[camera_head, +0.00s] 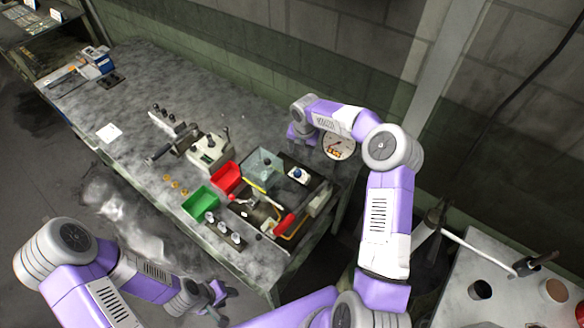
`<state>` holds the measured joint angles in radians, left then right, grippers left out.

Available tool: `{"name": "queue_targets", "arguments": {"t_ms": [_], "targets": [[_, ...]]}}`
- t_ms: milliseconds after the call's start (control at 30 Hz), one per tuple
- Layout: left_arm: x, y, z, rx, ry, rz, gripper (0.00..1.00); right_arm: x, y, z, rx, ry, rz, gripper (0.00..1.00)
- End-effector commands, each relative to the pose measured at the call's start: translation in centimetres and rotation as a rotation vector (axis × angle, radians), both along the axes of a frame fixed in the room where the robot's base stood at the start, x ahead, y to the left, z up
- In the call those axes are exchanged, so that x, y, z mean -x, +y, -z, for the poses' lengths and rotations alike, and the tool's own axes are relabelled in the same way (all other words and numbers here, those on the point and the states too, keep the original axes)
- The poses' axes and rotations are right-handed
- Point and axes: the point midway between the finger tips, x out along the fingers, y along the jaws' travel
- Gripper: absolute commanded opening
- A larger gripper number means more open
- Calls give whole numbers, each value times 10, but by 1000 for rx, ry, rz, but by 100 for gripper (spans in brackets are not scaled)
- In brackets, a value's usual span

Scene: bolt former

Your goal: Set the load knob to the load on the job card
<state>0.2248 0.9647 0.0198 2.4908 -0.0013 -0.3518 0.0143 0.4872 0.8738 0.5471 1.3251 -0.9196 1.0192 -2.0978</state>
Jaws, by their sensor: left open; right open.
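A round white dial (339,147) with red marks stands at the right end of the bench, partly behind my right arm. A blue knob (297,173) on a pale plate sits in front of it; I cannot tell which of these is the load knob. A white card (109,133) lies flat on the left part of the bench; its print is too small to read. My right gripper (301,138) is open, left of the dial and above the back of the bench. My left gripper (220,299) is open and empty, low in front of the bench.
A red bin (225,178) and a green bin (201,201) stand mid-bench beside a machine with a clear cover (265,161). A second table (500,300) is at lower right.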

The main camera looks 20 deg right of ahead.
Motion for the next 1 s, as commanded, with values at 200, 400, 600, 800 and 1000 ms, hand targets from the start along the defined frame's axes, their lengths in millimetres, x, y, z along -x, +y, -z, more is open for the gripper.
{"name": "queue_targets", "arguments": {"t_ms": [200, 400, 600, 800, 1000], "targets": [[0, 0, 1, 0, -1, 0, 43, 26, 9, 10, -34, 114, -139, 59], [0, 0, 0, 0, -1, 0, 43, 28, 11, 33, -38, 123, -153, 59], [0, 0, -1, 0, -1, 0, 43, 27, 12, 65, -36, 121, -151, 59], [0, 0, -2, 0, -1, 0, 43, 26, 12, 81, -35, 118, -150, 59], [0, 0, -2, 0, -1, 0, 43, 25, 12, 84, -35, 117, -149, 59]]}}
